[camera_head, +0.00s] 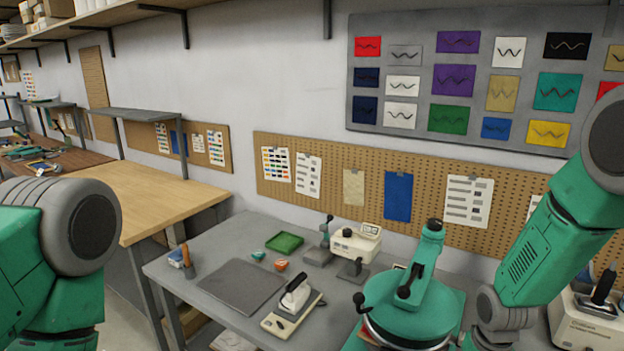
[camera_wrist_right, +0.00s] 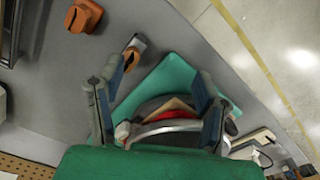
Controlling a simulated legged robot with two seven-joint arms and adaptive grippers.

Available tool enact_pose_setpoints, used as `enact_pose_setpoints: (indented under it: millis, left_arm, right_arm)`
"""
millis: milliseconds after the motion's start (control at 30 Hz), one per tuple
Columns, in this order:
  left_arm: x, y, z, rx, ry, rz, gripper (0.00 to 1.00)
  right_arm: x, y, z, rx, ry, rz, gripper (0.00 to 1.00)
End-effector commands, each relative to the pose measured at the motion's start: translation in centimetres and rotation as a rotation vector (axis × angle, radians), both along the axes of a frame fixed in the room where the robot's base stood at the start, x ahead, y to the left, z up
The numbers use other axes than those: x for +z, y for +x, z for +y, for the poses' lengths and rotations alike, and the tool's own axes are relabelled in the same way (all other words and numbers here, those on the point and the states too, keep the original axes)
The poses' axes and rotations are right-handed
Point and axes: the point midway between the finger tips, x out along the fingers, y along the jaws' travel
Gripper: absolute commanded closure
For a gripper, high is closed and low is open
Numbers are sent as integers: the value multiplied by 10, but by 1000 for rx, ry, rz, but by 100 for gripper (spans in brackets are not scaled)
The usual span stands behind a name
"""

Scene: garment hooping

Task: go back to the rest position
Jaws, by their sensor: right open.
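My right gripper (camera_wrist_right: 155,88) shows in the right wrist view with its two dark fingers spread wide apart. Beyond and between the fingers are a green machine part (camera_wrist_right: 165,72), a pale metallic ring (camera_wrist_right: 170,128) and a bit of red material (camera_wrist_right: 122,130). Whether the fingers touch any of these I cannot tell. In the head view my right arm comes down on the right and its gripper is below the picture edge. Only the upper part of my left arm shows at the left; its gripper is out of view.
A green press-like machine (camera_head: 413,295) stands on the grey table (camera_head: 215,250) beside my right arm. A dark mat (camera_head: 240,287), a small iron-like tool (camera_head: 294,298), a green tray (camera_head: 285,242) and a white device (camera_head: 355,241) lie left of it. Another white machine (camera_head: 590,325) is right.

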Motion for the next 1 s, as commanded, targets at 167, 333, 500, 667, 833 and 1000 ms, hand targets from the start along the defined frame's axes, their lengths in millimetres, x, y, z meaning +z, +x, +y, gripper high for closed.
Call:
enact_pose_setpoints:
  millis: [167, 333, 500, 667, 833, 1000]
  left_arm:
    - [-49, 0, 0, 0, 0, 0, 60]
    - [-84, 0, 0, 0, 0, 0, 60]
    - [-103, 0, 0, 0, 0, 0, 60]
    - [-105, 0, 0, 0, 0, 0, 60]
    - [-104, 0, 0, 0, 0, -1, 60]
    - [-104, 0, 0, 0, 0, 0, 60]
  right_arm:
    - [-110, -107, 21, 42, 0, 10, 40]
    - [-164, -206, 32, 78, -6, -1, 40]
    - [-177, -266, 35, 104, -12, -16, 40]
    - [-175, -280, 36, 112, -14, -26, 40]
    - [-173, -280, 36, 112, -14, -28, 40]
    - [-174, -279, 36, 111, -14, -28, 40]
